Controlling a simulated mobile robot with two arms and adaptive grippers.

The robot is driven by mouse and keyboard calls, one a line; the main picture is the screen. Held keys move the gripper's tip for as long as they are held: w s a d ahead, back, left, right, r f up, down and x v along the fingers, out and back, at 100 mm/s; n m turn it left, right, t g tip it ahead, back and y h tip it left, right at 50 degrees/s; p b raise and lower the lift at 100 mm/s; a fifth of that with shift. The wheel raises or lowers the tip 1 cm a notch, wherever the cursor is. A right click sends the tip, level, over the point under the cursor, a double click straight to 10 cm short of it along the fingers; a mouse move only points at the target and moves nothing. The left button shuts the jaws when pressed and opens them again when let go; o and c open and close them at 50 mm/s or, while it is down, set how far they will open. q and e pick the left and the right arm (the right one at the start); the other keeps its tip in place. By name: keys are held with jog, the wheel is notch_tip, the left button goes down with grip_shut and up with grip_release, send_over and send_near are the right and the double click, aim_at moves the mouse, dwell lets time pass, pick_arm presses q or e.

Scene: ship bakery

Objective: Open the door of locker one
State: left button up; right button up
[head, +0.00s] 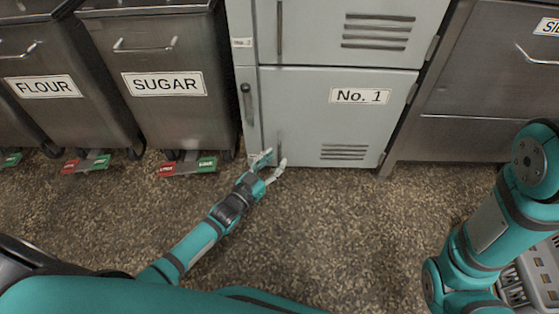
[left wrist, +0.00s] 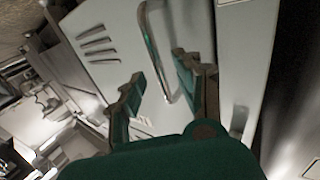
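The door of locker one (head: 345,125) is pale grey-green, bears the label "No. 1" (head: 360,95) and appears closed. Its vertical bar handle (head: 280,146) is near the door's left edge. My left gripper (head: 272,158) is open at the lower end of this handle, low near the floor. In the left wrist view the open fingers (left wrist: 155,88) are spread with the handle (left wrist: 152,48) running between them, and a gap shows on each side. I cannot tell how deep the bar sits between the fingers. My right gripper is not in view.
Another locker door (head: 310,35) is above. A narrow panel with a dark handle (head: 246,100) adjoins on the left. Sugar (head: 165,85) and flour (head: 45,88) bins stand left, with red-green pedals below. A steel cabinet (head: 480,90) stands right. The speckled floor (head: 330,215) before the locker is clear.

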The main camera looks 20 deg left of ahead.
aim_at(279, 157)
pick_arm(q)
jog(key=shift+b+x, duration=0.55)
jog(key=shift+x, duration=1)
grip_shut()
